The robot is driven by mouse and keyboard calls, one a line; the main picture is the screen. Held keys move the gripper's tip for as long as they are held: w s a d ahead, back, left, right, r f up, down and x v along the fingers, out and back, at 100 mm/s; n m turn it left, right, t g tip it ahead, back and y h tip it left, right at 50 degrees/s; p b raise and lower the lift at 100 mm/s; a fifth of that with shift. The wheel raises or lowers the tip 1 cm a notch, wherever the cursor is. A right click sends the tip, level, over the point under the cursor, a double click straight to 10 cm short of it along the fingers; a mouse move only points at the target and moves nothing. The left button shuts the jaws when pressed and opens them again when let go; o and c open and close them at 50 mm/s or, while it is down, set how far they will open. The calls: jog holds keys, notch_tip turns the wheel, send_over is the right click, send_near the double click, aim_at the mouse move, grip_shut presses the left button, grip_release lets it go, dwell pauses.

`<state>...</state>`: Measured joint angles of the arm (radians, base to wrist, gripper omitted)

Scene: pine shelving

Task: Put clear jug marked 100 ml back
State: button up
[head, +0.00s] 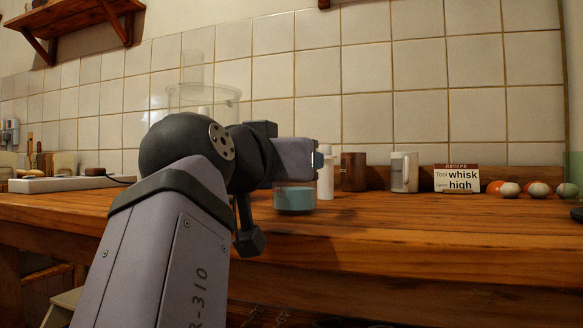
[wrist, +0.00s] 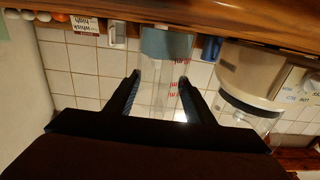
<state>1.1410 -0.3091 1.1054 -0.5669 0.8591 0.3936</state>
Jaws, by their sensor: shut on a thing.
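The clear jug (wrist: 158,88) stands between my gripper's fingers in the wrist view, which is upside down. It has red ml marks, too small to read in full. Its lower part looks teal-blue, like liquid inside. In the head view this teal part (head: 294,200) shows below my wrist, low over the counter; I cannot tell whether it touches the wood. The upper part of the jug is hidden there behind my arm. My gripper (wrist: 158,80) is shut on the jug, one finger on each side; its fingertips are mostly hidden in the head view.
Along the tiled wall stand a white bottle (head: 326,174), a brown mug (head: 353,173), a pale mug (head: 404,173), a recipe card (head: 456,178) and several eggs (head: 510,190). A food processor (head: 205,100) is behind my arm. The front right counter (head: 430,225) is clear.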

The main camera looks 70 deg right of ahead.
jog(key=shift+f, duration=0.15)
jog(key=o, duration=1.4)
jog(key=shift+w+a+f+b, duration=0.1)
jog(key=shift+a+b, duration=1.3)
jog(key=shift+a, duration=1.1)
